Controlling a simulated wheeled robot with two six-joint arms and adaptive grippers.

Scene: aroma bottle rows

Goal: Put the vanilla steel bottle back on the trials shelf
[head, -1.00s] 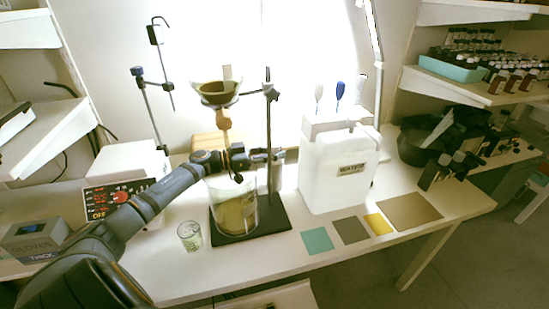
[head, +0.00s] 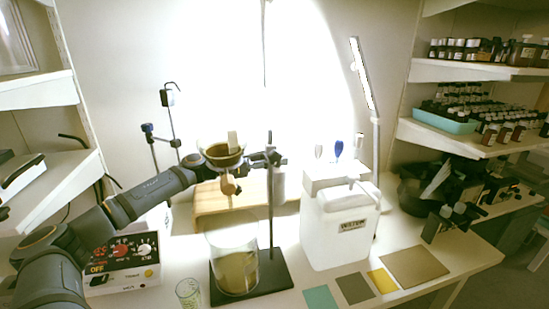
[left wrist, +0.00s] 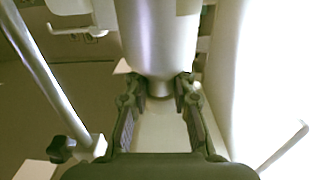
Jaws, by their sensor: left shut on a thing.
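A plain grey steel bottle shows large in the left wrist view (left wrist: 160,35), its narrow neck between my fingers. No label is readable there. My left gripper (left wrist: 158,92) is shut on this neck. In the head view my left arm passes behind the glass funnel, which hides part of the gripper (head: 273,158). The grey bottle (head: 279,186) hangs below it, just right of the stand's rod. I cannot tell which shelf is the trials shelf; shelves show at the left (head: 55,195) and right (head: 475,140). My right gripper is not in view.
The funnel (head: 222,153) and stand rod (head: 270,215) are close to my arm, above a glass beaker (head: 235,272). A white canister (head: 338,238) stands right of the bottle. Bottles crowd the right shelves. Coloured mats (head: 412,268) lie at the front right.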

